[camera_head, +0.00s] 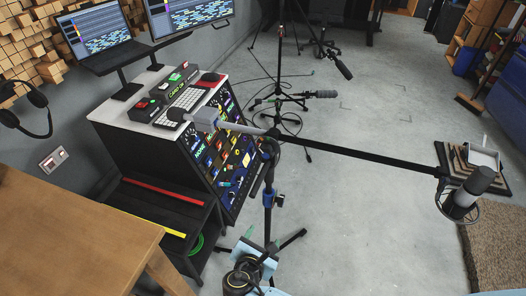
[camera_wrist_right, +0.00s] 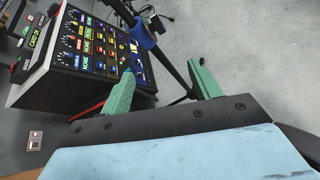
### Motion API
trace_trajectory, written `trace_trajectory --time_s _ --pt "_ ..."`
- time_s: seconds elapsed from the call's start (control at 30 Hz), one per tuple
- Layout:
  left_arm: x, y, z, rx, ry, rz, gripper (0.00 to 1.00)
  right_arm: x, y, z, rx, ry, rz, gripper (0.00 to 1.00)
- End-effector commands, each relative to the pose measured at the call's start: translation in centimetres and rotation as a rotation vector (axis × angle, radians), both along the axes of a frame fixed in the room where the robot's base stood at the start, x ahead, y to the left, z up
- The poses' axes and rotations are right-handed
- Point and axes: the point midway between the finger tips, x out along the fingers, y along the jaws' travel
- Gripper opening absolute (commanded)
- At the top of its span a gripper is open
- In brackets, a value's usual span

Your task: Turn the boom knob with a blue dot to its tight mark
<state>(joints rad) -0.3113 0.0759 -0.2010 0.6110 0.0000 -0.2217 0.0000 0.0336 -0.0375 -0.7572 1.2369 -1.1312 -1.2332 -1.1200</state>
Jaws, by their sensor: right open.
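A black microphone stand carries a long boom (camera_head: 350,157) with a grey microphone (camera_head: 466,194) at its right end. The boom's dark pivot (camera_head: 269,146) sits atop the upright; no blue dot can be made out there. Lower on the upright is a blue collar (camera_head: 268,197), with a small blue-and-black knob (camera_head: 279,201) at its right. The blue collar also shows in the right wrist view (camera_wrist_right: 143,37). My right gripper (camera_head: 264,238) is open, its green fingers below the collar in the head view. In the wrist view its fingers (camera_wrist_right: 162,72) are apart with nothing gripped. My left gripper is not in view.
A mixing console (camera_head: 225,145) with knobs and a keyboard stands left of the stand. A wooden table (camera_head: 70,230) fills the lower left. Other microphone stands (camera_head: 278,95) stand behind, with cables. Floor right of the stand is mostly clear, with a brown rug (camera_head: 500,250) at the edge.

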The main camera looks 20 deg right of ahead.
Motion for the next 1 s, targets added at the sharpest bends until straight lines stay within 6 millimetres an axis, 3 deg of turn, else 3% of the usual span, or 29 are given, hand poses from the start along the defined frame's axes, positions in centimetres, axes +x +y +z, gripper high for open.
trace_trajectory --time_s 0.03,0.1,0.2,0.3,0.47,1.0 --pt "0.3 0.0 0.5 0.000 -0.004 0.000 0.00 1.4 1.4 4.7 -0.105 -0.072 0.032 0.62" --pt "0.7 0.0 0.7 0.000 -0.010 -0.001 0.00 2.3 2.6 10.0 -0.241 -0.155 0.045 0.62" --pt "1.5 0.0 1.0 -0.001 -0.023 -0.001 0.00 2.4 3.6 15.5 -0.372 -0.237 0.031 0.62" --pt "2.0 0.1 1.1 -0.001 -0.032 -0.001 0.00 2.2 4.1 18.4 -0.439 -0.281 0.010 0.62" --pt "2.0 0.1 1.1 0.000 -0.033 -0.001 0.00 3.0 3.5 19.4 -0.466 -0.295 0.002 0.62" --pt "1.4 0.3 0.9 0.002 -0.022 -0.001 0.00 11.3 -2.6 19.2 -0.462 -0.293 0.002 0.62"
